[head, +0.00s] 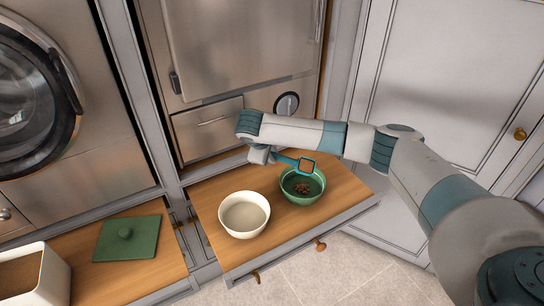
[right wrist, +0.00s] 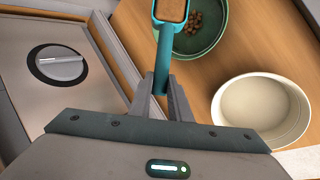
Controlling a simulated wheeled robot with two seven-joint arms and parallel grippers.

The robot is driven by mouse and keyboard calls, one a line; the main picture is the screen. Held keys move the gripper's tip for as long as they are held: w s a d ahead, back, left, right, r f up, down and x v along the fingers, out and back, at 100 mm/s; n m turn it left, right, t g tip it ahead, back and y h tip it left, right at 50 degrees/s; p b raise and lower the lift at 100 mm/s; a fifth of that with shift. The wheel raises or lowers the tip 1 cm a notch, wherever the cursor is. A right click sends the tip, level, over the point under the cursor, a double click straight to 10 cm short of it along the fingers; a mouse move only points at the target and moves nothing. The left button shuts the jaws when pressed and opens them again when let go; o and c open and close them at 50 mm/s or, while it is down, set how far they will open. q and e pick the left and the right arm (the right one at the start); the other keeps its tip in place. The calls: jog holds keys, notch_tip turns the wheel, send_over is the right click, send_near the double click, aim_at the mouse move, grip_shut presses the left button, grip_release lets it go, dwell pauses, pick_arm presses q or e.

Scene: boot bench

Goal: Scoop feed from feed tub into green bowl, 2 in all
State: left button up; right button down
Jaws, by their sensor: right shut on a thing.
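My right gripper (head: 270,157) is shut on the handle of a teal scoop (head: 290,160). The scoop looks level and holds brown feed; it also shows in the right wrist view (right wrist: 162,62). Its cup overlaps the far rim of the green bowl (head: 291,194) in the head view and the bowl's left side in the wrist view. A small pile of brown feed (head: 304,187) lies in the green bowl. The white feed tub (head: 50,278), with brown feed inside, stands at the lower left of the head view. My left gripper is not in view.
A white bowl (head: 233,229) stands left of the green bowl on the wooden pull-out surface (head: 207,196). A green lid with a knob (head: 127,250) lies on the left wooden top. Steel appliances stand behind, with a round dial (right wrist: 57,63) near my right gripper.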

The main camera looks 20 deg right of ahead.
jog(key=shift+s+a+f+p, duration=0.1)
jog(key=shift+f+p, duration=0.05)
jog(key=shift+p, duration=0.15)
pick_arm(q)
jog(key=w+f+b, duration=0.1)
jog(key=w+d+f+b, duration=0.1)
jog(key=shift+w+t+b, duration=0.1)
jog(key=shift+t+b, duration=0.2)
jog(key=shift+b, duration=0.05)
pick_arm(e)
jog(key=m+t+h, duration=0.2)
jog(key=h, duration=0.1)
jog(key=f+m+t+h, duration=0.1)
jog(key=t+h, duration=0.1)
jog(key=shift+s+a+f, duration=0.1)
jog(key=shift+s+a, duration=0.15)
jog(key=shift+a, duration=0.15)
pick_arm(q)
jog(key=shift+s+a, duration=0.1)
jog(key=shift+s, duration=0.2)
